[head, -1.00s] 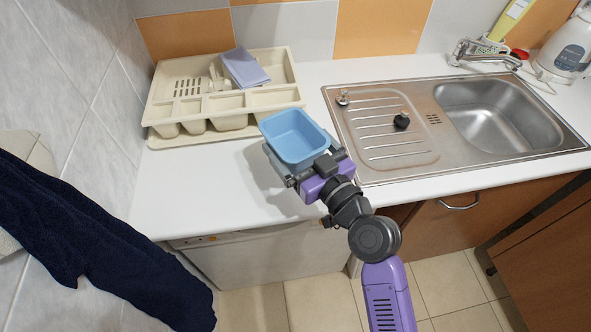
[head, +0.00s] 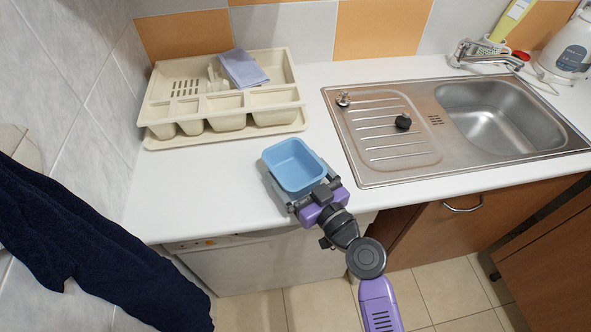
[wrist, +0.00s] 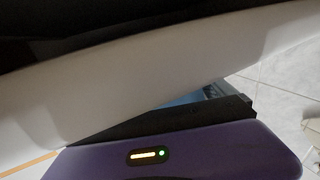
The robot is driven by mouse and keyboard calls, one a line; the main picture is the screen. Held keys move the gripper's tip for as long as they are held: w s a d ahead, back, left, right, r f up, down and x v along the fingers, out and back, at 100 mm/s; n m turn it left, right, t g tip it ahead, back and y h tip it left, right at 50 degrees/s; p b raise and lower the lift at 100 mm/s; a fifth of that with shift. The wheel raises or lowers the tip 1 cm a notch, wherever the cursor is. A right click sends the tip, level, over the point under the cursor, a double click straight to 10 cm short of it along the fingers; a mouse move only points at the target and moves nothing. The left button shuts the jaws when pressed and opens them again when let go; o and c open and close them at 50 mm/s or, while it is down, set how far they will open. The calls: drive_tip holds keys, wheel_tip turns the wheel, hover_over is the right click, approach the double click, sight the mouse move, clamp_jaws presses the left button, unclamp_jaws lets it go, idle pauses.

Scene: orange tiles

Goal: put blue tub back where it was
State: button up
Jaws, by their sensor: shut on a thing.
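The blue tub (head: 294,165) is a small, open, empty rectangular container over the white counter, left of the sink. My gripper (head: 309,197) is shut on its near side. The tub looks roughly level and at or just above the counter; I cannot tell whether it touches. In the wrist view, a small blue patch (wrist: 186,101) shows past my gripper's dark and purple parts. The fingertips are mostly hidden by the tub.
A beige dish rack (head: 225,100) with a folded blue-grey cloth (head: 243,69) stands behind the tub. The steel sink (head: 385,142) is to the right, with a black knob-like plug (head: 403,121) on its drainboard. The white counter (head: 205,185) is clear left of the tub. A dark towel (head: 95,245) hangs at the left.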

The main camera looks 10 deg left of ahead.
drive_tip(key=shift+f+b, duration=0.2)
drive_tip(key=shift+b, duration=0.1)
drive_tip(key=o, duration=1.3)
drive_tip(key=shift+r, duration=0.1)
drive_tip(key=shift+o, duration=0.2)
drive_tip(key=shift+r, duration=0.1)
drive_tip(key=shift+r+p, duration=0.15)
drive_tip(key=shift+p, duration=0.3)
drive_tip(key=b+v, duration=0.3)
drive_tip(key=v, duration=0.8)
drive_tip(key=shift+s+d, duration=0.1)
drive_tip(key=shift+s, duration=0.1)
drive_tip(key=shift+s+d, duration=0.2)
drive_tip(key=shift+s, duration=0.1)
